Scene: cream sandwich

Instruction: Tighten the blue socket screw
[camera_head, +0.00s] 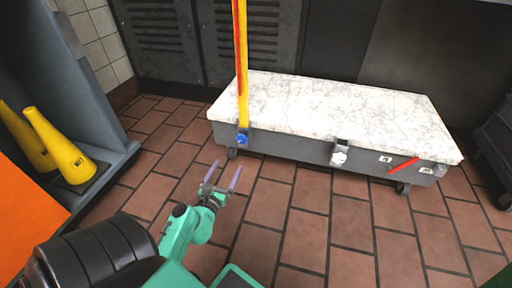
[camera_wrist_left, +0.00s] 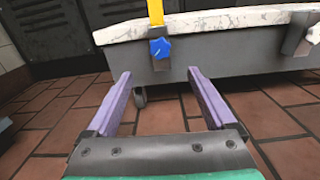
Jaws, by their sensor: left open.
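The blue socket screw (camera_head: 242,139) is a small blue knob on a grey bracket at the front left of a low marble-topped cart (camera_head: 340,110). In the left wrist view the blue screw (camera_wrist_left: 160,48) sits ahead of the fingers, in line with the space between them. My left gripper (camera_head: 222,176) has purple fingers and is open and empty. It is in front of and below the screw, apart from it. The left gripper (camera_wrist_left: 158,82) also shows in the wrist view with its fingers spread wide. My right gripper is not in view.
A yellow and red upright post (camera_head: 241,60) rises from the screw's bracket. A white knob (camera_head: 338,157) sits on a second bracket to the right. Yellow cones (camera_head: 60,150) stand at the left. The brick-tiled floor (camera_head: 330,225) before the cart is clear.

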